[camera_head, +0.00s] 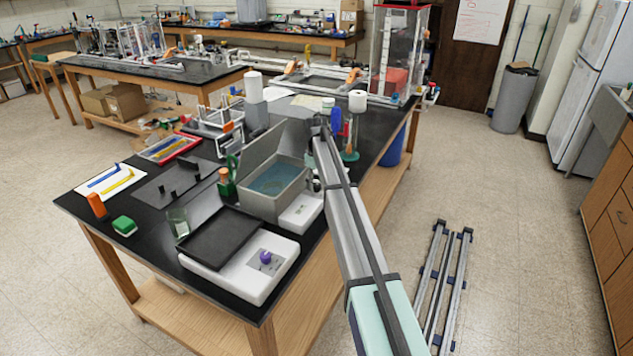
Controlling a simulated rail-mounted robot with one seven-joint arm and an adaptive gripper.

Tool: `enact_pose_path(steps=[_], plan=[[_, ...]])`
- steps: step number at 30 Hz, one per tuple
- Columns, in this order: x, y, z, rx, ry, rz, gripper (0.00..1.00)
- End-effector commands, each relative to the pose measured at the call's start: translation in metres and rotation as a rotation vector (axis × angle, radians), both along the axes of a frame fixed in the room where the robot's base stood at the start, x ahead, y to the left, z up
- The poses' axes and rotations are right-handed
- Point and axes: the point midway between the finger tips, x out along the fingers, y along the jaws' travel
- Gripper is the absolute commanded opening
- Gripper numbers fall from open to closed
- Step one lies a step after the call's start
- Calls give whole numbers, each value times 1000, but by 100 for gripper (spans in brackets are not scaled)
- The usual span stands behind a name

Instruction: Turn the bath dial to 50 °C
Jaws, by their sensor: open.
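The bath (270,207) is an open grey metal tank of bluish water on the black bench, with its lid raised behind it. A white control box (303,214) sits at its front right. A small mark shows on the box, but the dial and its scale are too small to read. My arm reaches up from the bottom right, passing just right of the bath and the box. My gripper (318,124) is at the dark far end of the arm, behind the bath's right side. It is open, with its fingers small and hard to make out. No contact with the bath shows.
A white device with a black plate and purple knob (265,257) stands in front of the bath. A green bottle (226,184) and a glass beaker (178,222) stand left of it. A paper roll (357,101) is behind. Metal rails (448,280) lie on the floor at right.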

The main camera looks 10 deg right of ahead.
Motion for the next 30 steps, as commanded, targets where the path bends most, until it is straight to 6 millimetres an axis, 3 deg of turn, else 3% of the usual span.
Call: enact_pose_path(steps=[12, 13, 15, 18, 30], plan=[[0, 0, -9, 0, 0, 0, 57], [0, 0, -9, 0, 0, 0, 54], [0, 0, -9, 0, 0, 0, 29], [0, 0, -9, 0, 0, 0, 0], [0, 0, -10, 0, 1, -36, 0]])
